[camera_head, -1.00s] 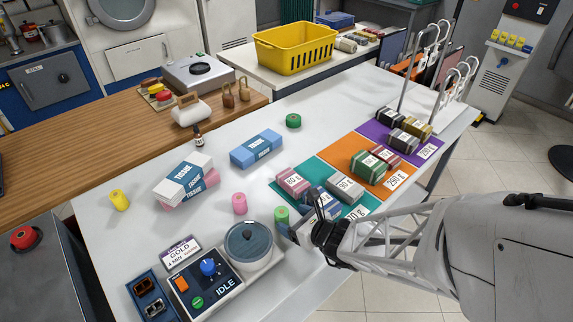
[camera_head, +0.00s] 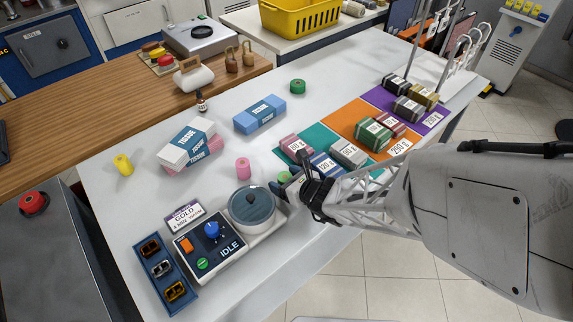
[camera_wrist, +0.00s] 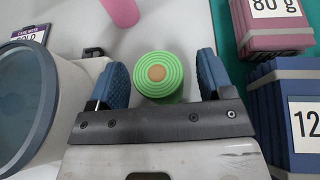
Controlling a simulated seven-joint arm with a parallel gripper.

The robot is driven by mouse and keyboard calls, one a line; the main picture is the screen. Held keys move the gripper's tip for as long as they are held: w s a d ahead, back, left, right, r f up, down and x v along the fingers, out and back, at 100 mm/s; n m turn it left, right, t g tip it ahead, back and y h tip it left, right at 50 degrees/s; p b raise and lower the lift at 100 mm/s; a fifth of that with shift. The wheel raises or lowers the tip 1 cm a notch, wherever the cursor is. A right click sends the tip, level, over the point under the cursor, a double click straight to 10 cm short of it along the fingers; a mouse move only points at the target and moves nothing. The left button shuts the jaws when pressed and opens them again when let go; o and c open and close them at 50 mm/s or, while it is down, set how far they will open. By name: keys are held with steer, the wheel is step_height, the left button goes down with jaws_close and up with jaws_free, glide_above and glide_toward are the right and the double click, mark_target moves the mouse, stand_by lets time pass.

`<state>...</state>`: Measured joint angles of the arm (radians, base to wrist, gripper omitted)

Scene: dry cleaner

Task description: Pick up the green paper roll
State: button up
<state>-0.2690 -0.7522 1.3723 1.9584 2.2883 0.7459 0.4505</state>
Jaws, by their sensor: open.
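The green paper roll (camera_wrist: 158,72) is a light green cylinder with ringed layers and a tan core, seen end-on in the wrist view. It stands between the two blue finger pads of my gripper (camera_wrist: 160,80), with visible gaps on both sides. In the head view only a small part of the roll (camera_head: 284,177) shows. My gripper (camera_head: 291,186) covers the rest there. My gripper is open and holds nothing.
A pink roll (camera_head: 243,168) stands behind. The round lidded pot (camera_head: 252,208) of the control unit is close on the left. Labelled weight blocks (camera_head: 326,165) are close on the right. A dark green roll (camera_head: 297,86) stands farther back, with clear white table around it.

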mark_target(286, 178)
steer(key=shift+c, duration=0.5)
steer(key=c, duration=0.9)
steer(key=shift+r, duration=0.1)
steer(key=shift+r, duration=0.8)
step_height(286, 178, up, 2)
steer(key=s+d, duration=0.2)
steer(key=s, duration=0.3)
steer(key=s+d, duration=0.2)
steer(key=s, duration=0.2)
steer(key=s+d+r, duration=0.1)
steer(key=s+d, duration=0.1)
steer(key=s, duration=0.3)
steer(key=shift+s+d+r, duration=0.1)
steer(key=shift+s+d, duration=0.2)
